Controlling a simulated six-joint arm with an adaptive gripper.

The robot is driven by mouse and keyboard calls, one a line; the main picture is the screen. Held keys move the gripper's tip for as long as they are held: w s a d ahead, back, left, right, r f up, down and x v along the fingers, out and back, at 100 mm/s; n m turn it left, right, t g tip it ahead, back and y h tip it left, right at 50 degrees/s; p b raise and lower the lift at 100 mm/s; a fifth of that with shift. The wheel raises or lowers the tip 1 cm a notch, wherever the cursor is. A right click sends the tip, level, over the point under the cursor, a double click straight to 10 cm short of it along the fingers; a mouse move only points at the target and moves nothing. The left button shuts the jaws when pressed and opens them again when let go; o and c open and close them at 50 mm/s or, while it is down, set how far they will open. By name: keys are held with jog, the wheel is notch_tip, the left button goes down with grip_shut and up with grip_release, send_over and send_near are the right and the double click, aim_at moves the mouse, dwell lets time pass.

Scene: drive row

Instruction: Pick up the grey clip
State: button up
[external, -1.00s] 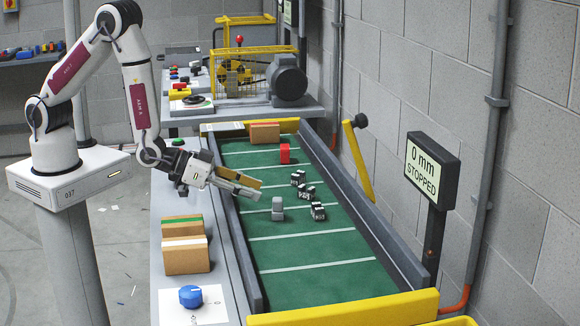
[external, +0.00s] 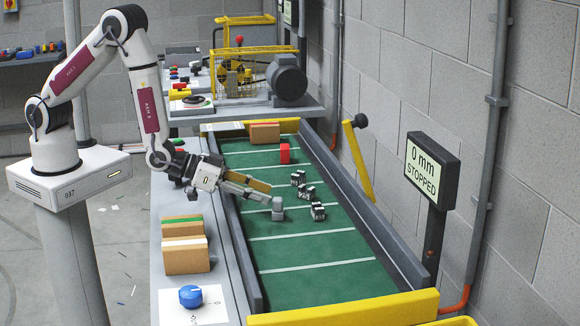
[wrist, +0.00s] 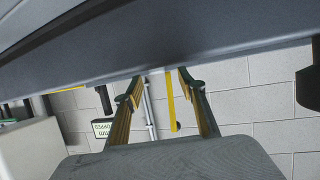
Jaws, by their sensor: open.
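The grey clip (external: 278,209) stands on the green belt, left of several black-and-white pieces. My gripper (external: 268,194) reaches over the belt from the left, with its fingertips just above and left of the clip in the external view. The fingers are apart and nothing is between them. In the wrist view my gripper (wrist: 160,86) also shows open, with wall behind the gap. I cannot make out the clip in the wrist view. Whether a finger touches the clip is too small to tell.
Black-and-white pieces (external: 306,192) lie close to the right of the clip. A red block (external: 284,154) and a cardboard box (external: 265,134) are farther up the belt (external: 310,250). The near belt is clear. A sign (external: 433,170) reads 0 mm, STOPPED.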

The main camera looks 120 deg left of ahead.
aim_at(278, 199)
jog(key=shift+d+f+x, duration=0.1)
jog(key=shift+x, duration=0.6)
jog(key=shift+d+f+x, duration=0.1)
jog(key=shift+x, duration=1.8)
grip_shut()
